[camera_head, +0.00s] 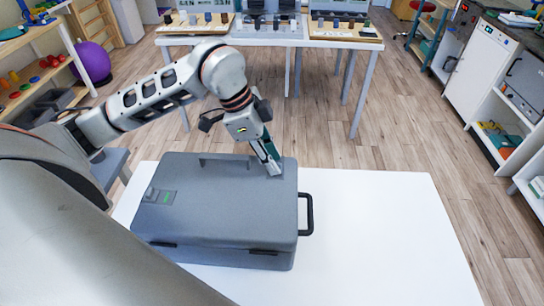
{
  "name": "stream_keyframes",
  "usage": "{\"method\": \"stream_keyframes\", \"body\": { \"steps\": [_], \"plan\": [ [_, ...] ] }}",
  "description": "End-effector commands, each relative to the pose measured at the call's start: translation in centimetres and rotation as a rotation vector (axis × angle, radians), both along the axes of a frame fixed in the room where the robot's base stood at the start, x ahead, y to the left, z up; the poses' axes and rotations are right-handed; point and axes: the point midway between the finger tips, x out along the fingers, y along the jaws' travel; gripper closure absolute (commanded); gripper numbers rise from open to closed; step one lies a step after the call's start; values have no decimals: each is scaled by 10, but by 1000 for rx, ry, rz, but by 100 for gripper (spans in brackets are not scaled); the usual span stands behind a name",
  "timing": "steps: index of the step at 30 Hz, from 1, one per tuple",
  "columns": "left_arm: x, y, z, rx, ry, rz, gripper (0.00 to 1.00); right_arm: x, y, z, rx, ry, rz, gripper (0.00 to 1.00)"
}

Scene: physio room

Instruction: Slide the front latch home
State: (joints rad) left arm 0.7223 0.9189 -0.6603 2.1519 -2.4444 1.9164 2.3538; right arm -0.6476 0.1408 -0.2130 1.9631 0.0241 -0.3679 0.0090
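A grey hard case (215,205) lies with its lid down on the white table. Two dark latch pieces show on its near side: a left one (169,244) and a right one (263,252). They are too small to tell whether either is slid home. My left gripper (271,168) points down at the far right corner of the lid, at or just above its surface. Its fingertips look together, with nothing seen between them. My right gripper is not in view.
A black carry handle (306,214) sticks out from the case's right side. The white table (390,235) is bare to the right. Behind, across a floor gap, stands another table (280,38) with trays of small objects. My arm covers the lower left.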

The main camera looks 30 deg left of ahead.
Motion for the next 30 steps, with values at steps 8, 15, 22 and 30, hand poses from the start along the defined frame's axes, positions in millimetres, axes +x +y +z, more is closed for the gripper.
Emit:
{"method": "stream_keyframes", "body": {
  "steps": [8,15,22,30],
  "plan": [
    [0,0,-1,0,1,0,88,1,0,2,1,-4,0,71],
    [0,0,0,0,1,0,100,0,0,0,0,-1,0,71],
    [19,9,0,0,1,2,100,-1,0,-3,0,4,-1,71],
    [26,12,0,0,-2,0,100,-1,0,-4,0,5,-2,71]
  ]
}}
